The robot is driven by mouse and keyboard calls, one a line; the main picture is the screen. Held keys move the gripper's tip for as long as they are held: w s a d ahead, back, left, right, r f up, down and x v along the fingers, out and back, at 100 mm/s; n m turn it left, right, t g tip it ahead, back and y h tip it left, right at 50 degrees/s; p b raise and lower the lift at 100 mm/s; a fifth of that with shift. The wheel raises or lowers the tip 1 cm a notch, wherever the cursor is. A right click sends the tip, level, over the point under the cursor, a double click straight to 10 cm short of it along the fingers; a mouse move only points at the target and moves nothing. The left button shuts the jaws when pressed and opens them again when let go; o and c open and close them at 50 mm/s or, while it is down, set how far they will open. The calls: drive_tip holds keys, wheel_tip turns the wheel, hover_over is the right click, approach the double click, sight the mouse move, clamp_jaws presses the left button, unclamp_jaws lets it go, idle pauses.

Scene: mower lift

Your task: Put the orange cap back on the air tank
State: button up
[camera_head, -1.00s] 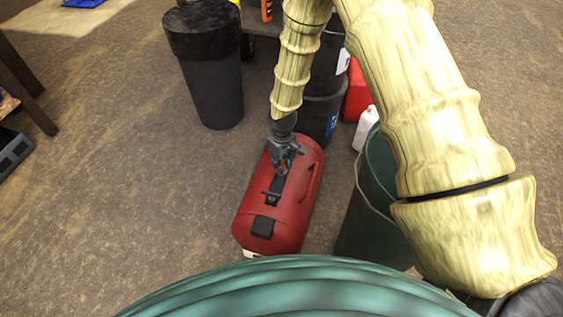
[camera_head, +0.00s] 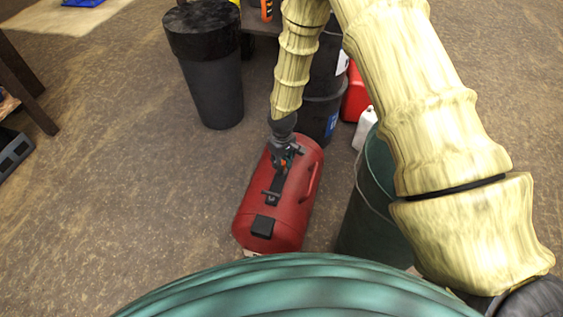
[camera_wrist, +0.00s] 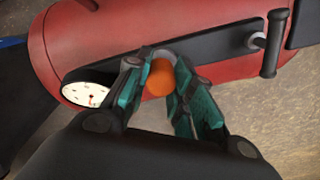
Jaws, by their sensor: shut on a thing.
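The red air tank (camera_head: 258,212) lies on the floor in the middle of the head view. It fills the top of the wrist view (camera_wrist: 185,20). A black plate (camera_wrist: 215,45) on it carries a round white gauge (camera_wrist: 90,95) and a black T-shaped valve handle (camera_wrist: 272,42). My gripper (camera_head: 283,160) is over the tank's far half. In the wrist view my gripper (camera_wrist: 160,78) has its fingers closed on the orange cap (camera_wrist: 160,77), beside the black plate. A small light ring shows just behind the cap. I cannot tell whether the cap touches the tank fitting.
A dark bucket (camera_head: 365,215) stands close to the tank's right. A tall black bin (camera_head: 212,80) stands behind left. Black buckets (camera_head: 322,105), a white bottle (camera_head: 365,127) and a red container (camera_head: 355,92) are behind right.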

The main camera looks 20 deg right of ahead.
drive_tip(key=shift+r+p, duration=0.85)
drive_tip(key=shift+p, duration=0.3)
idle(0.9)
drive_tip(key=shift+f+b, duration=0.35)
drive_tip(key=shift+f, duration=0.9)
idle(1.0)
drive_tip(key=o, duration=0.5)
drive_tip(key=shift+o, duration=0.2)
drive_tip(key=shift+s+r+p, duration=0.1)
drive_tip(key=shift+r+p, duration=4.35)
drive_tip(key=shift+r, duration=1.1)
